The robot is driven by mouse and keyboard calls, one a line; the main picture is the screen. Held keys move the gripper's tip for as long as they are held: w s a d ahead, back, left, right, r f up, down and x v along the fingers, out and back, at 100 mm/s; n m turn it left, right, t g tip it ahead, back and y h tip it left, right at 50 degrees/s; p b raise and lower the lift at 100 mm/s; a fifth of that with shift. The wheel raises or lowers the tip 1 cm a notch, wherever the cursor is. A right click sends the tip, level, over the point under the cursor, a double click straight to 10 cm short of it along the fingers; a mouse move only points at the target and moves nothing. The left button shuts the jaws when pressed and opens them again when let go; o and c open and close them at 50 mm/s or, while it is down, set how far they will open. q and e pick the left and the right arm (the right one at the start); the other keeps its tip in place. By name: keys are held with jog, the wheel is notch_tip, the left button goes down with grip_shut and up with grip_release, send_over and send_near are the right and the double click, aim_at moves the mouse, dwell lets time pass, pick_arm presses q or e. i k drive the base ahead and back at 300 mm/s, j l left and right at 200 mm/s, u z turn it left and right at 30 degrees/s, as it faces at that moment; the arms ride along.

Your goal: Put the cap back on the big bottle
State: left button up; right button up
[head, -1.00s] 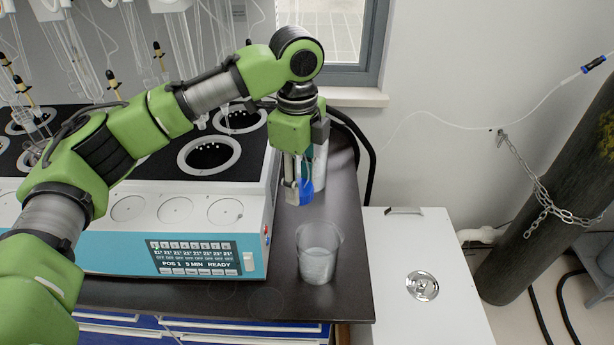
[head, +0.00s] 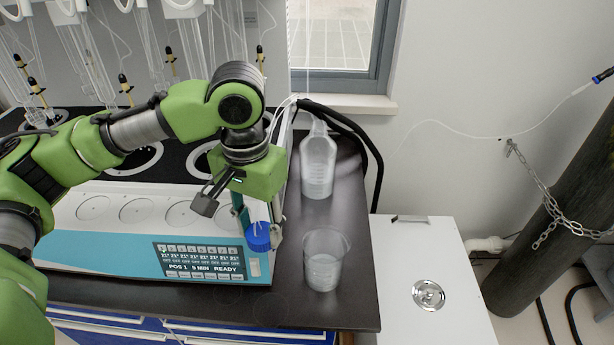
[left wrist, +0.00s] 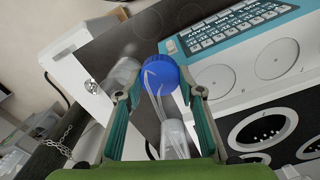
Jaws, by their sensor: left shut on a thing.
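The big bottle (head: 318,165) is translucent white, upright on the dark counter behind the beaker, and shows no cap in the head view. My left gripper (head: 254,226) points down in front of the distiller's right end, left of the bottle. It is shut on the blue cap (head: 258,238), held in the air. In the left wrist view the cap (left wrist: 160,73) lies between the fingertips, with pale thin tubes running from it. The bottle (left wrist: 175,140) shows below it there, partly cut off by the gripper body. My right gripper is out of view.
A clear beaker (head: 324,262) with pale contents stands near the counter's (head: 352,215) front right. The distiller (head: 130,235) with its display fills the left. Black hoses (head: 345,125) run behind the bottle. A lower white cabinet (head: 420,260) stands right of the counter.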

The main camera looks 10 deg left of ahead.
aim_at(317, 152)
jog(key=k, duration=0.65)
jog(key=u, duration=1.7)
jog(key=l, duration=0.35)
jog(key=k+l, duration=0.1)
jog(key=l, duration=0.25)
